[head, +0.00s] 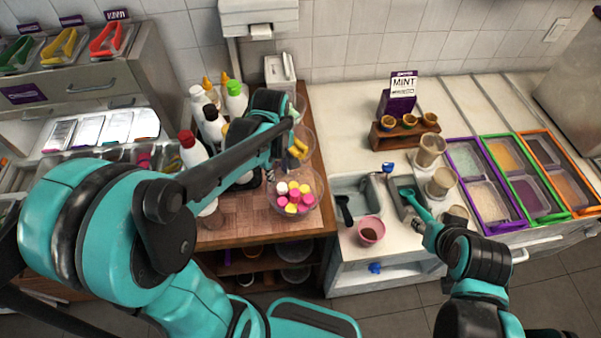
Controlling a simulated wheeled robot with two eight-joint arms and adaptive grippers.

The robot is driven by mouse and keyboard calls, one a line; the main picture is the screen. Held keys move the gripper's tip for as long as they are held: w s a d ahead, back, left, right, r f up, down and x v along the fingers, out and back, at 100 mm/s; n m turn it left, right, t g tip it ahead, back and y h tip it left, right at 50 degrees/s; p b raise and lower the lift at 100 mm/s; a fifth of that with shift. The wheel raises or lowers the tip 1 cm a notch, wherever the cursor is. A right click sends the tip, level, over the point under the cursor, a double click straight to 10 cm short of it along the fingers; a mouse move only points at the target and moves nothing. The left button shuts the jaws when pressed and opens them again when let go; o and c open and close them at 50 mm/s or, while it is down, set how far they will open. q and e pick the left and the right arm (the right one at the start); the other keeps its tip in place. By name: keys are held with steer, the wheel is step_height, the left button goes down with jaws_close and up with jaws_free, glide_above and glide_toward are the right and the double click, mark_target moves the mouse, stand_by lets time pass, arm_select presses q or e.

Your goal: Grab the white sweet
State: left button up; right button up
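The white sweet (282,188) lies among pink and yellow sweets in a clear round bowl (316,204) on the wooden counter. My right gripper (428,236) is at the front of the white counter, far right of the bowl, beside a teal scoop (414,201). Whether it touches the scoop is unclear.
Several sauce bottles (236,99) stand behind the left arm. Other clear bowls (305,138) stand behind the sweets. A pink bowl (371,230), a small sink (350,186) and topping trays (487,203) are to the right. A mint sign (403,90) stands at the back.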

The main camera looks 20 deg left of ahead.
mark_target(282, 186)
arm_select(q)
steer(key=shift+w+d, duration=0.15)
steer(key=shift+w, duration=0.2)
steer(key=shift+f+n, duration=0.3)
steer(key=shift+f, duration=0.1)
step_height(282, 186, down, 7)
steer(key=shift+f+b, duration=0.1)
steer(key=shift+b, duration=0.9)
steer(key=c, duration=0.4)
